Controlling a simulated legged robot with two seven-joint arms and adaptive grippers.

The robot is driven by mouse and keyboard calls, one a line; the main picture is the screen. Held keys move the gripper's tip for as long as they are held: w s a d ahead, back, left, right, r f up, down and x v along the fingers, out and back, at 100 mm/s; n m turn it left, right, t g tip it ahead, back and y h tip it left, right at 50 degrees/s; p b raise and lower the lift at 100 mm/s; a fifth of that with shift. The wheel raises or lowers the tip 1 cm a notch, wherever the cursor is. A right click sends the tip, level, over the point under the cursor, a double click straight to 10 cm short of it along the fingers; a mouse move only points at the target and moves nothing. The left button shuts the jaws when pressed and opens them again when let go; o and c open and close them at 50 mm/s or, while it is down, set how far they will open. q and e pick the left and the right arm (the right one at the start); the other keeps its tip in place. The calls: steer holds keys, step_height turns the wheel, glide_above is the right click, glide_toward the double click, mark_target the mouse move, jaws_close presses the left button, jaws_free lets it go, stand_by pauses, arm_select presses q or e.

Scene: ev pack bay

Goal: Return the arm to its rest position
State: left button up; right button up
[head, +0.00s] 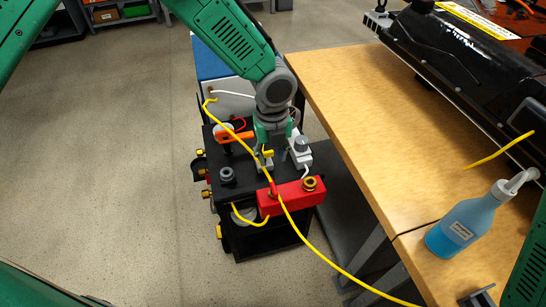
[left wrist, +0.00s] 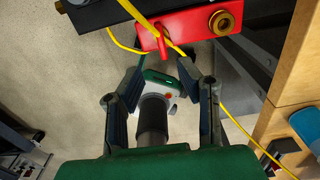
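My left arm comes down from the top of the head view. My left gripper (head: 268,165) is over the black-topped cart (head: 232,198), close behind the red block (head: 292,198). In the left wrist view its two fingers (left wrist: 160,72) stand apart with nothing gripped between them; the red block (left wrist: 190,27) is just beyond the fingertips. A yellow cable (head: 315,243) passes in front of the gripper in the head view; I cannot tell whether they touch.
A wooden bench (head: 350,120) stands right of the cart, with a black battery pack (head: 450,60) and a blue-liquid bottle (head: 465,225) on it. The yellow cable hangs between cart and bench. The floor (head: 110,160) left of the cart is clear.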

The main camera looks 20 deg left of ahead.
arm_select(q)
steer(key=s+a+f+n+g+h+b, duration=0.1)
steer(key=s+f+n+h+b, duration=0.15)
steer(key=s+f+n, duration=1.3)
steer(key=s+a+f+n+t+y+b, duration=0.1)
steer(key=s+a+n+y+b, duration=0.1)
steer(key=s+a+n, duration=1)
steer(key=shift+s+a+f+n+t, duration=0.15)
steer(key=shift+s+f+n+t, duration=0.15)
steer(key=shift+s+n, duration=0.35)
